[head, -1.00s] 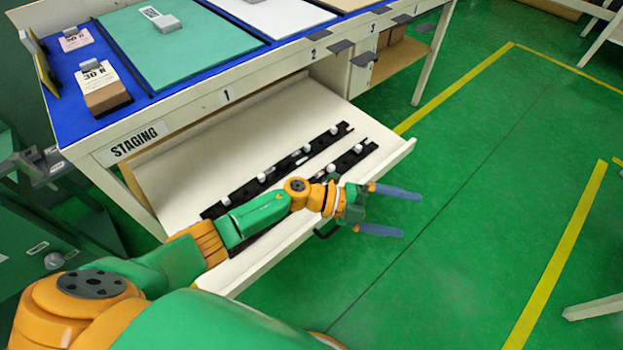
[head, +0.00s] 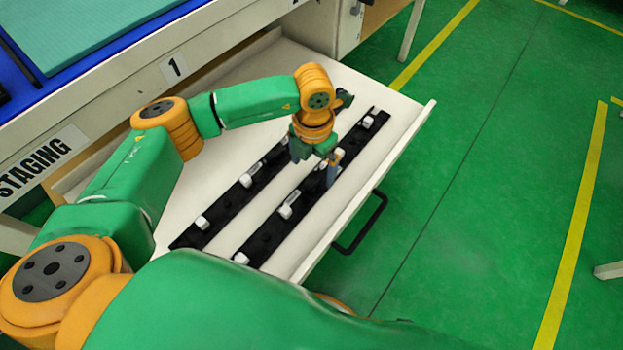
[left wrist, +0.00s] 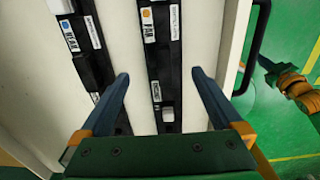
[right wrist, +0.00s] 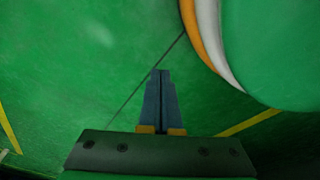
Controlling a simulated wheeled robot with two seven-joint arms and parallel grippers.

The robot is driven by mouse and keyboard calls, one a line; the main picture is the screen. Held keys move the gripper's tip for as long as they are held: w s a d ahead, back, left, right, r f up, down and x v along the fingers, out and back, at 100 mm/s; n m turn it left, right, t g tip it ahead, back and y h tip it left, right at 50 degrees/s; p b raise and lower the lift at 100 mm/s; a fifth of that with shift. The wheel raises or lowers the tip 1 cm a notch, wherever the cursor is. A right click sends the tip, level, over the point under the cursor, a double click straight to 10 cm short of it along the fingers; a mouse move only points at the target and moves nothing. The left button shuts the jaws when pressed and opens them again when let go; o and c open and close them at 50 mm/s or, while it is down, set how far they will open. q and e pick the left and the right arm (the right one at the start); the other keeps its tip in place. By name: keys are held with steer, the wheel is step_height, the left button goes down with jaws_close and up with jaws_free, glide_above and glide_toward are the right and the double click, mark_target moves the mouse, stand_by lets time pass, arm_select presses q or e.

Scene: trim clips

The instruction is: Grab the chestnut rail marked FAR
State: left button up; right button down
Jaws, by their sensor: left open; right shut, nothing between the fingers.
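Two dark, nearly black rails with white clips lie side by side in the open drawer. The rail marked FAR (left wrist: 163,60) has an orange dot and is closer to the drawer front; it also shows in the head view (head: 308,190). The other rail (left wrist: 88,62), also in the head view (head: 222,206), has a blue dot and a label that seems to read NEAR. My left gripper (head: 328,168) points down over the FAR rail, open; in the left wrist view its fingers (left wrist: 160,76) sit on either side of it, apart from it. My right gripper (right wrist: 159,75) is shut and empty over green floor.
The cream drawer (head: 415,125) has a front wall with a black handle (head: 362,225). The workbench (head: 110,90) with the STAGING label stands behind it on the left. Bare drawer floor lies between and around the rails. Open green floor lies to the right.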

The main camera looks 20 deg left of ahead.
mark_target(314, 179)
arm_select(q)
steer(key=f, duration=0.2)
steer(key=f+b, duration=0.1)
steer(key=f, duration=0.2)
steer(key=shift+s+d+f, duration=0.2)
steer(key=shift+f, duration=0.1)
steer(key=shift+r, duration=0.1)
jaws_close()
